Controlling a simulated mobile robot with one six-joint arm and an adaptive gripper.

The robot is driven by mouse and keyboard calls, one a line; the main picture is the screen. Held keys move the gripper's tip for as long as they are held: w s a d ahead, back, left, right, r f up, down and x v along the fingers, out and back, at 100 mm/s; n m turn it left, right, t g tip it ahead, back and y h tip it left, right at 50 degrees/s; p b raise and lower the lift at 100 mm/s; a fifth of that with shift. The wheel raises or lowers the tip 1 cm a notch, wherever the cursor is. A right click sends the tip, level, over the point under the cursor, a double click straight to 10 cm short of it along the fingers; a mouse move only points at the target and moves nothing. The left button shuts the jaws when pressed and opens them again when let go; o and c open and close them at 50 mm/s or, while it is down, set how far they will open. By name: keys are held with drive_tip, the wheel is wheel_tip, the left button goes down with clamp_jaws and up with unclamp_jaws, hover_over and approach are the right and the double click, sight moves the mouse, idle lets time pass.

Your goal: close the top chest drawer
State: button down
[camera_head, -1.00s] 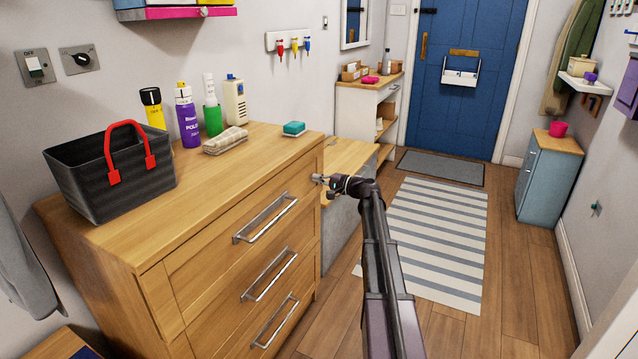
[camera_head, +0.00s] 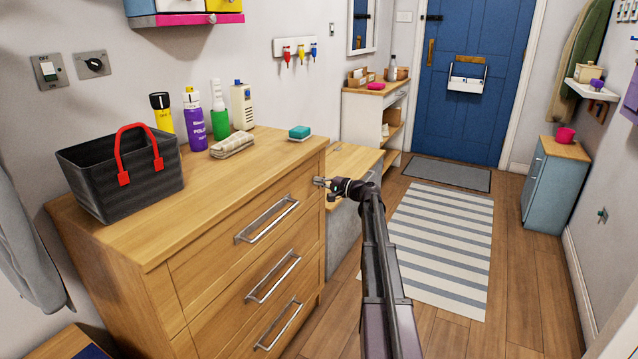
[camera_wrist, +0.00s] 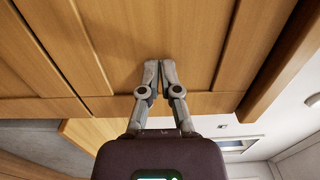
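The wooden chest (camera_head: 215,188) stands at the left in the head view, with three drawers one above another. The top chest drawer (camera_head: 215,250) has a long silver bar handle (camera_head: 267,219). Its front looks about level with the chest frame; a small gap cannot be ruled out. My gripper (camera_head: 317,182) is at the right end of this drawer's front, well right of the handle. In the wrist view its two fingers (camera_wrist: 160,65) are together with nothing seen between them. The tips are at or very near the wood (camera_wrist: 165,30); contact cannot be told.
A lower wooden unit (camera_head: 352,160) adjoins the chest behind my gripper. The floor with the striped rug (camera_head: 440,245) is clear at the right.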

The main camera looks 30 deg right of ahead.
drive_tip(key=v, duration=1.4)
drive_tip(key=shift+a+f, duration=0.1)
drive_tip(key=shift+a, duration=0.1)
drive_tip(key=s+a+f+n+g, duration=0.2)
drive_tip(key=a+f+g, duration=0.15)
drive_tip(key=a, duration=0.55)
drive_tip(key=s+a+f+n+g+h, duration=0.1)
drive_tip(key=s+a+f+n+g, duration=0.2)
drive_tip(key=a, duration=0.6)
drive_tip(key=a+f+n+g, duration=0.1)
drive_tip(key=a+f+g, duration=0.3)
drive_tip(key=a, duration=0.5)
drive_tip(key=s+a+f+n+g+h, duration=0.2)
drive_tip(key=s+a+f+n+h, duration=0.15)
drive_tip(key=s+a, duration=0.45)
drive_tip(key=s+a+f+n+g+h, duration=0.25)
drive_tip(key=s+a+f+h, duration=0.3)
drive_tip(key=s, duration=0.55)
wheel_tip(320, 180, up, 38)
drive_tip(key=a+p, duration=0.1)
drive_tip(key=p, duration=3.6)
drive_tip(key=shift+m, duration=0.3)
